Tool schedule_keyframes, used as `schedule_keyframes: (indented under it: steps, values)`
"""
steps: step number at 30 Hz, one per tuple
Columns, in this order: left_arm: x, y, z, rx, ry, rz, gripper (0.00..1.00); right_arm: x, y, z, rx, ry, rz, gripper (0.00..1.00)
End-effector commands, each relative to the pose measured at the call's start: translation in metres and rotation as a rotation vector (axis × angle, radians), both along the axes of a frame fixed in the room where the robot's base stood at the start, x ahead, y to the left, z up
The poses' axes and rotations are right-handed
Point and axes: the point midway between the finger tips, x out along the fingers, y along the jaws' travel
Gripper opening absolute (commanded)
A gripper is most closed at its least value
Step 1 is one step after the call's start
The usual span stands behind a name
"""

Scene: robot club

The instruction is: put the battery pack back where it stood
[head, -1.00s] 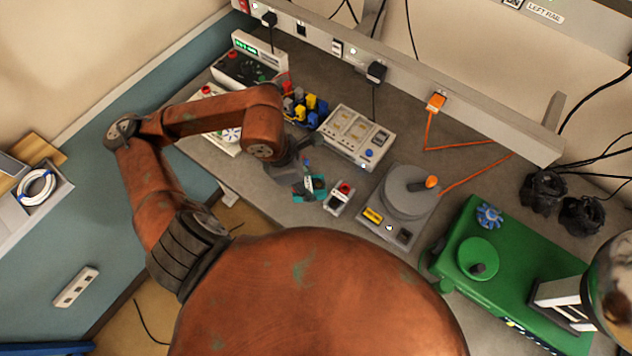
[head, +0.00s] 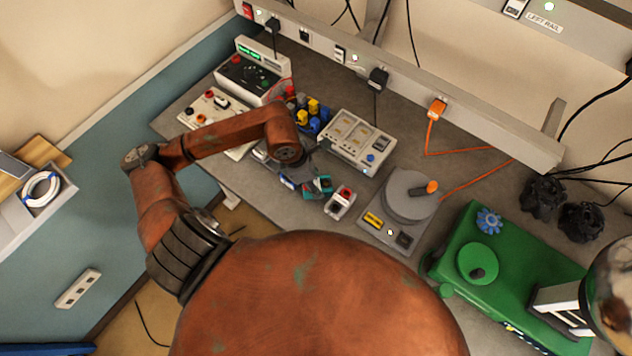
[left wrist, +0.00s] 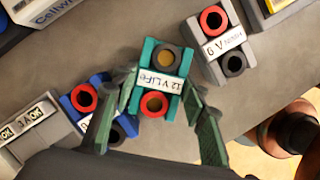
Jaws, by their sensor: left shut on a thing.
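The teal battery pack (left wrist: 162,82), labelled "12 V LiFe", has one red and one dark-rimmed terminal. It sits between the two fingers of my left gripper (left wrist: 158,118), which is shut on it. In the head view the teal pack (head: 319,184) shows just beside my left gripper (head: 304,184), low over the bench's front part. I cannot tell whether its base touches the bench. A grey "6 V" NiMH pack (left wrist: 222,46) stands to its right, also in the head view (head: 340,203). A blue pack (left wrist: 84,97) is on its left, partly behind a finger.
A grey panel device (head: 357,140) stands behind the packs. A grey turntable-like device (head: 405,198) and a green machine (head: 490,260) are to the right. A meter-like unit (head: 250,72) is at the back left. Bare bench (left wrist: 125,25) lies behind the teal pack.

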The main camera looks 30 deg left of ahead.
Motion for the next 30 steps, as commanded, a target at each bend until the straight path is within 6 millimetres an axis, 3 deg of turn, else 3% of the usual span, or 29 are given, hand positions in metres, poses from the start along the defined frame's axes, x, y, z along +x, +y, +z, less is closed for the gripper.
schedule_keyframes:
  steps: [5, 6, 12, 23, 30]
  values:
    - [0.0, 0.0, -0.003, -0.001, -0.001, 0.0, 0.06, 0.0, 0.001, -0.004, 0.002, 0.001, -0.001, 0.0]
    - [0.0, 0.0, -0.002, 0.0, 0.0, 0.0, 0.43, 0.0, 0.001, -0.003, 0.001, 0.0, -0.001, 0.0]
    - [0.0, 0.0, -0.001, 0.0, 0.0, 0.0, 0.56, 0.0, 0.001, -0.002, 0.001, 0.0, -0.001, 0.0]
    - [0.0, 0.0, 0.002, 0.0, 0.0, 0.0, 0.57, 0.0, 0.0, 0.001, 0.0, -0.001, 0.0, 0.0]
    - [-0.007, 0.01, 0.037, 0.004, -0.003, 0.0, 0.57, 0.0, -0.003, 0.001, -0.003, 0.0, 0.001, 0.0]
